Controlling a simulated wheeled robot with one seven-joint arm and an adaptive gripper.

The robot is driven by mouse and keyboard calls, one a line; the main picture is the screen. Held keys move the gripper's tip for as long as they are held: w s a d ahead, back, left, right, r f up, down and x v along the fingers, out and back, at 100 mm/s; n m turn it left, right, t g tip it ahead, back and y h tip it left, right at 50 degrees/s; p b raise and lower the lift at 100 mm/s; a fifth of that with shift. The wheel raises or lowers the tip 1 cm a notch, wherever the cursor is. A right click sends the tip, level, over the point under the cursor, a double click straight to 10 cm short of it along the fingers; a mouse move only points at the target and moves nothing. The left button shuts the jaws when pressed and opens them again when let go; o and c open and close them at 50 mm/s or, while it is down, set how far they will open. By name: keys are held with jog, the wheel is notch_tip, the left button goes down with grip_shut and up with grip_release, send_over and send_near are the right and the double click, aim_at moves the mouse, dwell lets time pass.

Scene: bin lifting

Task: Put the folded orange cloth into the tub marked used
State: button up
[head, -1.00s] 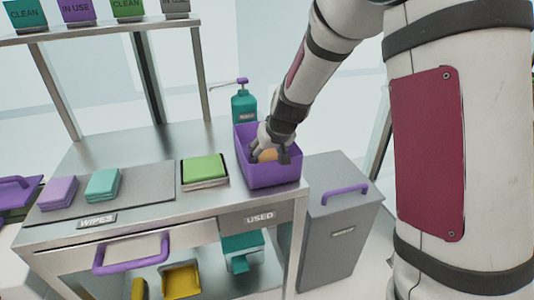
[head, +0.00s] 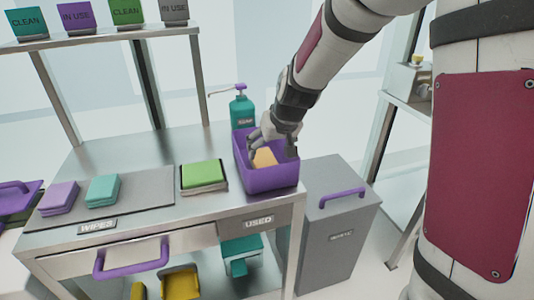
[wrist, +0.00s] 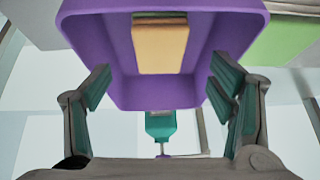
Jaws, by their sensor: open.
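The folded orange cloth (head: 264,157) lies inside the purple tub (head: 272,181), which stands at the right end of the steel table above the label USED. In the wrist view the cloth (wrist: 160,46) rests in the tub (wrist: 160,95) against its floor, clear of my fingers. My gripper (head: 273,146) is over the tub, open and empty. Its two fingers show wide apart at the left and right of the wrist view (wrist: 165,100).
A teal pump bottle (head: 242,111) stands behind the tub. A green cloth stack (head: 204,174) is to the left, with teal (head: 102,190) and lilac (head: 58,196) cloths on a grey mat. A grey bin (head: 338,225) stands right of the table.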

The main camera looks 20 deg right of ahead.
jog(key=s+a+r+g, duration=0.1)
jog(key=s+r, duration=0.4)
jog(key=s, duration=0.4)
jog(key=s+r+g, duration=0.1)
jog(key=s+r, duration=0.4)
jog(key=s, duration=0.4)
jog(key=s+f+g, duration=0.1)
jog(key=s, duration=1.7)
jog(key=shift+s+d+g+h, duration=0.3)
jog(key=shift+d, duration=0.1)
notch_tip(320, 180, up, 7)
jog(key=t+p, duration=0.1)
jog(key=p, duration=0.5)
jog(key=shift+r+t+p, duration=0.15)
jog(key=shift+t+p, duration=0.15)
